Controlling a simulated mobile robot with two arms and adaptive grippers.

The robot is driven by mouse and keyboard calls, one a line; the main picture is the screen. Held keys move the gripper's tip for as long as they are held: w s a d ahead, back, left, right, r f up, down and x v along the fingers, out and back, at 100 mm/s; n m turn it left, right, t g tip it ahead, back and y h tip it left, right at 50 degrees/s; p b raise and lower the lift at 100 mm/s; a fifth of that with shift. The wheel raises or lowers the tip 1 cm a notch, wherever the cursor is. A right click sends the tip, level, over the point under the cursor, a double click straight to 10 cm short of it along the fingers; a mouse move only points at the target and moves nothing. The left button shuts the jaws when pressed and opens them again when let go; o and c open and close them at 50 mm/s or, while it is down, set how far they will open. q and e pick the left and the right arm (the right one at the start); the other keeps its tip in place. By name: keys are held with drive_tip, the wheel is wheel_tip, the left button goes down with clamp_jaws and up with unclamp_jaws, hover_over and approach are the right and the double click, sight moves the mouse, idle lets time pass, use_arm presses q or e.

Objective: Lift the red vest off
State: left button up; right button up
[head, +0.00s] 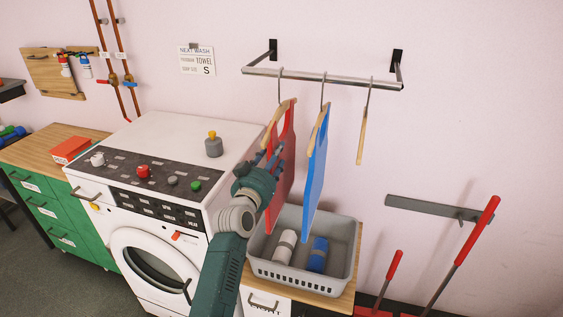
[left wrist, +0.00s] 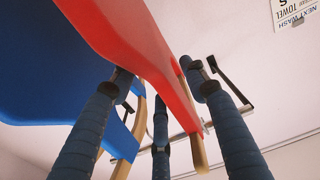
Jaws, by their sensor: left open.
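The red vest (head: 288,140) hangs from a wooden hanger (head: 272,124) hooked on the left part of the metal wall rail (head: 320,80). My left gripper (head: 275,162) is at the vest's near side and hides part of it. In the left wrist view, the open fingers (left wrist: 158,80) reach up around the edge of the red vest (left wrist: 130,38), with fingers on both sides of it. Whether any finger touches the cloth I cannot tell. My right gripper is not in view.
A blue vest (head: 317,165) hangs close to the right of the red one. An empty hanger (head: 362,135) hangs further right. A grey basket (head: 300,277) with a white and a blue roll stands below. The washing machine (head: 165,140) stands left.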

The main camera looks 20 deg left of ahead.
use_arm(q)
drive_tip(key=shift+w+f, duration=0.15)
drive_tip(key=shift+w, duration=0.85)
drive_tip(key=shift+s, duration=0.1)
clamp_jaws()
